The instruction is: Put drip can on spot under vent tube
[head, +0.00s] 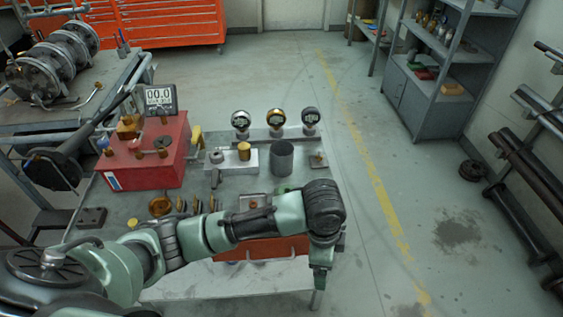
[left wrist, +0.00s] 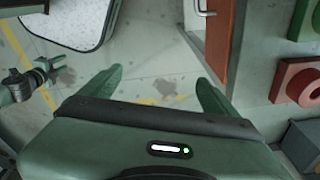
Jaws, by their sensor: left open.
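A grey open-topped cylinder (head: 282,158), which looks like the drip can, stands upright on the workbench (head: 232,197), below the row of gauges. I cannot make out the vent tube or a marked spot for certain. My left arm reaches across the front of the bench. My left gripper (head: 320,281) points down near the bench's front right corner, apart from the can. In the left wrist view the left gripper (left wrist: 156,90) is open, with bare floor showing between its fingers. The can is not identifiable there.
A red box (head: 145,155) with a digital display stands on the bench's left. Several gauges (head: 275,120) line the back. A pale block (head: 230,161) with a brass cylinder (head: 244,151) sits left of the can. A grey shelf unit (head: 430,90) stands at right.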

